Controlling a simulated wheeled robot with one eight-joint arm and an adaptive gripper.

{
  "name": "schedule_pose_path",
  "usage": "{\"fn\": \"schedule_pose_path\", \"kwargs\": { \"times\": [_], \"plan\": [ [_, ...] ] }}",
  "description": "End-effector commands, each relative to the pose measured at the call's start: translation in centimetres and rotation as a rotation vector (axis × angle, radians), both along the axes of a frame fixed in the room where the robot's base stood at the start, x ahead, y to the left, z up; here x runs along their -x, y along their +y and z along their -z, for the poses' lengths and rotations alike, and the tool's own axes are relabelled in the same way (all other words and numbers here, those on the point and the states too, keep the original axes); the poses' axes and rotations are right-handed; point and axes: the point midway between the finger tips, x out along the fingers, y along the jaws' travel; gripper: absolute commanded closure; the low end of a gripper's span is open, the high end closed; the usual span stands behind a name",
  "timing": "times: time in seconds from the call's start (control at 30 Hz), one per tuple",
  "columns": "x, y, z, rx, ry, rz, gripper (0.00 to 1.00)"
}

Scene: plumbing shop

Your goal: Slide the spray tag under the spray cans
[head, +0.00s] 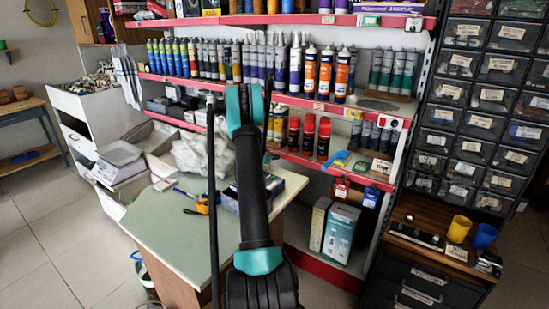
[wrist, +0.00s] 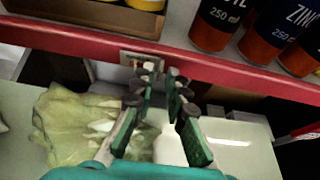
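Spray cans with dark bodies and orange-red bases (wrist: 212,25) stand on the shelf at the upper right of the wrist view. In the head view, red and black cans (head: 323,139) stand on the lower shelf, right of my arm. A small pale tag (wrist: 129,58) sits at the red shelf edge, partly covered by my fingertips; its writing is unreadable. My gripper (wrist: 161,77) is just in front of that edge, below and left of the cans. Its fingers are apart with a narrow gap. Contact with the tag cannot be told. The arm hides the gripper in the head view.
The red shelf edge (wrist: 215,70) crosses in front of the gripper. Yellow-based containers (wrist: 145,5) stand in a brown box at the upper left. Below are a crumpled cloth (wrist: 75,125) and a white bottle (wrist: 168,148). A green counter (head: 160,225) stands below the shelves.

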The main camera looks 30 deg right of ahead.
Motion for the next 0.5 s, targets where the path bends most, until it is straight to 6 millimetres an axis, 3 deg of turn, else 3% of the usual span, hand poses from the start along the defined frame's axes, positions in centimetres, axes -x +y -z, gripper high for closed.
{"fn": "schedule_pose_path", "kwargs": {
  "times": [0.27, 0.4, 0.5],
  "plan": [
    [-0.06, -0.18, 0.07, 0.0, 0.0, 0.0, 0.86],
    [-0.06, -0.16, 0.06, 0.0, 0.0, 0.0, 1.0],
    [-0.06, -0.16, 0.06, 0.0, 0.0, 0.0, 1.0]
  ]
}}
